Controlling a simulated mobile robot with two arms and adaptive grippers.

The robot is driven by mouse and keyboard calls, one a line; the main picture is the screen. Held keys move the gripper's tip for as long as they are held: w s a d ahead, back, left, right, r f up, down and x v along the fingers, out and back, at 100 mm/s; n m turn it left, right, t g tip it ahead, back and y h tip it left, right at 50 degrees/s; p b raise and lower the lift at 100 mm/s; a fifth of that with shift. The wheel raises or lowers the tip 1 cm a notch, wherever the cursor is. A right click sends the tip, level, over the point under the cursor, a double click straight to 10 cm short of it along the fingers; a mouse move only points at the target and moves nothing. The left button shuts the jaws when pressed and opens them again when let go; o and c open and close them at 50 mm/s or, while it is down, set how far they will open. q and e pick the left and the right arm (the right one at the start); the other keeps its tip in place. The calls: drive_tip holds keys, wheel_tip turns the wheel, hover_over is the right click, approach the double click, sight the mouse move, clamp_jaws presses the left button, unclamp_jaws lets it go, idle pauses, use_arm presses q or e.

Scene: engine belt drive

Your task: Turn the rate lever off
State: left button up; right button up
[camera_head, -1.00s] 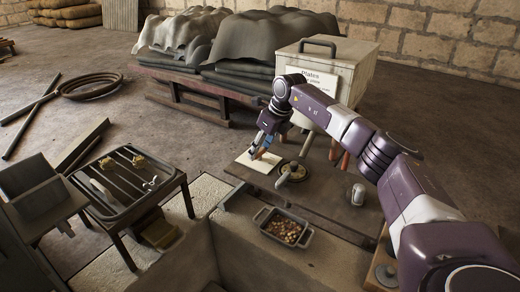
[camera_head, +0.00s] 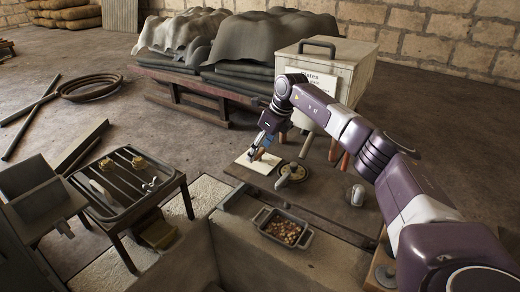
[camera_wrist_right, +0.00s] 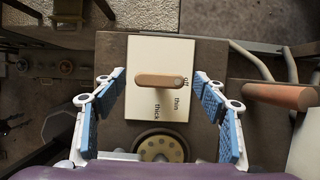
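The rate lever (camera_wrist_right: 157,81) is a brown wooden bar on a pale plate (camera_wrist_right: 146,53) marked "off", "thin" and "thick". In the right wrist view it lies crosswise, its right end with a small round spot beside the word "off". My right gripper (camera_wrist_right: 161,82) is open, with one blue-padded finger on each side of the lever and gaps between. In the head view, my right gripper (camera_head: 257,154) is low over the plate (camera_head: 252,167) and partly hides the lever. My left gripper is not in view.
A round brass-coloured disc (camera_wrist_right: 163,149) sits just below the plate in the wrist view, and a brown handle (camera_wrist_right: 282,95) lies to the right. In the head view, a pan of brown pieces (camera_head: 284,228) stands in front, and a labelled box (camera_head: 345,70) stands behind.

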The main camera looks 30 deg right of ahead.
drive_tip(key=v, duration=1.2)
idle(0.4)
